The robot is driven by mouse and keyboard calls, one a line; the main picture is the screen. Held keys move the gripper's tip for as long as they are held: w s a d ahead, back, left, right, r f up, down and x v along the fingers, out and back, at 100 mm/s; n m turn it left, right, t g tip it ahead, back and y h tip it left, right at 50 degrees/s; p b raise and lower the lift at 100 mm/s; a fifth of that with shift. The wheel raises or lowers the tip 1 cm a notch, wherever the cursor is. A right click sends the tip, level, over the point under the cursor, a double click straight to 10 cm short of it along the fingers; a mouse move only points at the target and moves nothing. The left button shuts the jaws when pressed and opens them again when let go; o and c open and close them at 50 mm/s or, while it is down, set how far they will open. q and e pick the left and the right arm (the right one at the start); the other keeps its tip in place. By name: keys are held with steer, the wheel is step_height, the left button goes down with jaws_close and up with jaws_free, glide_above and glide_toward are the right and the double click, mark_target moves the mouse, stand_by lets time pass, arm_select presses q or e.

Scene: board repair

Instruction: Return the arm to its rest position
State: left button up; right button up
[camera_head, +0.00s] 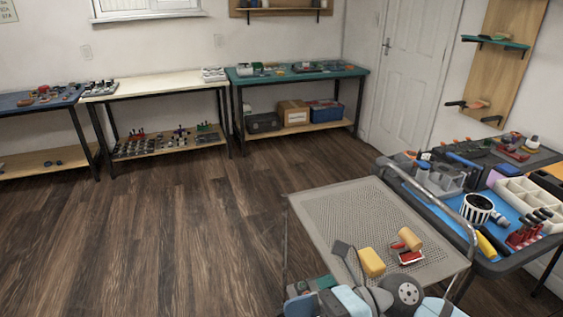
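Parts of my own arm, pale blue and grey with a round dark joint, show at the bottom edge, over the near side of a mesh-topped cart (345,212). Dark grey pieces that look like my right gripper (349,262) stand up from there, over the cart top. I cannot tell whether its fingers are open or shut. A yellow block (372,262) shows right beside these pieces; I cannot tell whether they touch it. I see no second gripper, and the lower arm links are cut off by the frame.
A red tool with a tan cylinder (408,242) lies on the cart. A crowded bench with a blue mat (455,205) stands close on the right, beside the cart's metal handle (425,192). A teal-topped bench (345,72) stands at the back. The wooden floor at left is clear.

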steer(key=w+d+f+m+t+h, duration=0.1)
steer(key=w+d+m+t, duration=0.2)
steer(key=m+t, duration=0.9)
steer(key=w+d+m+t, duration=0.2)
steer(key=m+t, duration=0.6)
steer(key=m, duration=0.8)
steer(key=d+f+m+h, duration=0.5)
steer(key=f+m+h, duration=0.3)
steer(key=m, duration=0.2)
steer(key=s+d+f+m+g+h, duration=0.4)
steer(key=s+f+m, duration=0.45)
steer(key=f, duration=0.35)
arm_select(q)
step_height(320, 180, up, 16)
steer(key=s+a+p, duration=0.1)
steer(key=a+p, duration=0.1)
steer(key=p, duration=2.3)
steer(key=shift+s+r+g+y, duration=0.2)
steer(key=shift+s+g+y, duration=0.1)
steer(key=shift+s+y, duration=0.1)
arm_select(e)
step_height(320, 180, up, 16)
steer(key=s+d+g, duration=0.1)
steer(key=d, duration=0.1)
steer(key=shift+s+h, duration=0.3)
